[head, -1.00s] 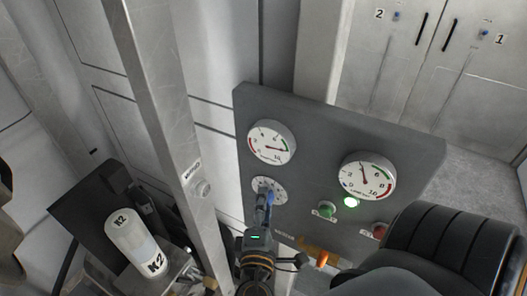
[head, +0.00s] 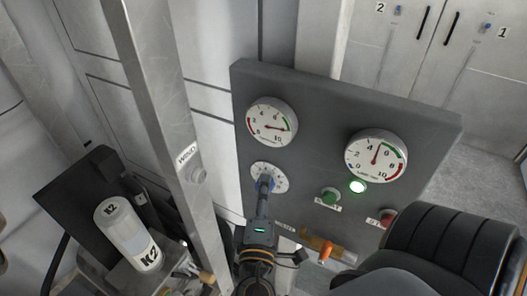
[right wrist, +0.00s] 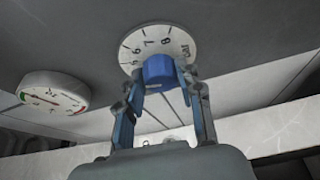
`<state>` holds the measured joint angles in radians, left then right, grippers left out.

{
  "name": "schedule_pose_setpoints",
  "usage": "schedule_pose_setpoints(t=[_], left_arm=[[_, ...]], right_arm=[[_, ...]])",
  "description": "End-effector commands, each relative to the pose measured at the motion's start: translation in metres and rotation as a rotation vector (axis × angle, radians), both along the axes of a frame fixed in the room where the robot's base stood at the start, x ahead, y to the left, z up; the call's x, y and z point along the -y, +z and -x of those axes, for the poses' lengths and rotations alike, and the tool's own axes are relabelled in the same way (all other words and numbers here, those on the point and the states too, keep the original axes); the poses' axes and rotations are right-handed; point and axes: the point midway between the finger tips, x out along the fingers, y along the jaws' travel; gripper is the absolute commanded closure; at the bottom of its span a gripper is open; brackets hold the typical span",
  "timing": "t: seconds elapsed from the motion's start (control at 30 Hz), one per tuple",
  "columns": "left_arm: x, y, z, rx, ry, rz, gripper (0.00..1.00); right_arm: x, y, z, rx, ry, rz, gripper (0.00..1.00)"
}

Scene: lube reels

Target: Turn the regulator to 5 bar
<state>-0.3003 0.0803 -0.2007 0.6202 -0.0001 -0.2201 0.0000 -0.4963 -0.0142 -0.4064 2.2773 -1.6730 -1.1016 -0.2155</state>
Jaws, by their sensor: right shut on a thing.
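The regulator is a blue knob (right wrist: 158,70) on a white round scale plate (head: 281,172) on the grey panel. In the right wrist view the plate (right wrist: 165,38) shows 5, 6, 7, 8 and "bar" beyond the knob; its pointer is not clear. My right gripper (head: 264,186) is shut on the knob, with one finger on each side in the right wrist view (right wrist: 160,79). The right gauge (head: 377,158) has its needle between 4 and 6, near 5. The left gauge (head: 271,122) has its needle toward the right, near 10. My left gripper is not in view.
An orange lever (head: 326,250) sits below the panel. A metal post (head: 170,120) and a white K2 canister (head: 124,232) stand to the left.

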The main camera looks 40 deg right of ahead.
Motion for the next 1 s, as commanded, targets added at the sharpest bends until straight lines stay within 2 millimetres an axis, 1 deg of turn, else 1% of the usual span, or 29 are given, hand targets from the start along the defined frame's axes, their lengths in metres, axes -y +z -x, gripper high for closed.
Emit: schedule_pose_setpoints(t=[0.03, 0.07, 0.1, 0.13, 0.4, 0.53, 0.67, 0.9, 1.0], left_arm=[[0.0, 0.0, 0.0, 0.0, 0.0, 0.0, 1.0], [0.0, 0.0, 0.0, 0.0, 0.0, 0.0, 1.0], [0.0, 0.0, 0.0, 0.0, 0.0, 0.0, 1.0], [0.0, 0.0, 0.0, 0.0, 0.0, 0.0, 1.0], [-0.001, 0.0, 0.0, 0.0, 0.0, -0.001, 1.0], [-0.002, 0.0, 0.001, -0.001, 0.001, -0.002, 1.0], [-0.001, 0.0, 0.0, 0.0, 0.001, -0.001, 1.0], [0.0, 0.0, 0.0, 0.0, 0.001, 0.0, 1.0], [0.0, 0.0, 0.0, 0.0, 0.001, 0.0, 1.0]], right_arm=[[0.002, 0.004, 0.0, 0.007, -0.004, 0.005, 0.58], [0.002, 0.004, 0.0, 0.008, -0.004, 0.005, 0.52], [0.002, 0.003, 0.0, 0.006, -0.003, 0.005, 0.44], [0.002, 0.003, 0.0, 0.006, -0.003, 0.004, 0.41], [0.0, 0.001, 0.0, 0.001, -0.001, 0.003, 0.41], [-0.005, 0.0, 0.006, -0.001, 0.0, 0.003, 0.41], [-0.02, -0.001, 0.021, -0.004, 0.001, 0.001, 0.41], [-0.057, -0.002, 0.057, -0.004, 0.0, 0.002, 0.41], [-0.069, -0.002, 0.069, -0.001, 0.0, 0.002, 0.41]])
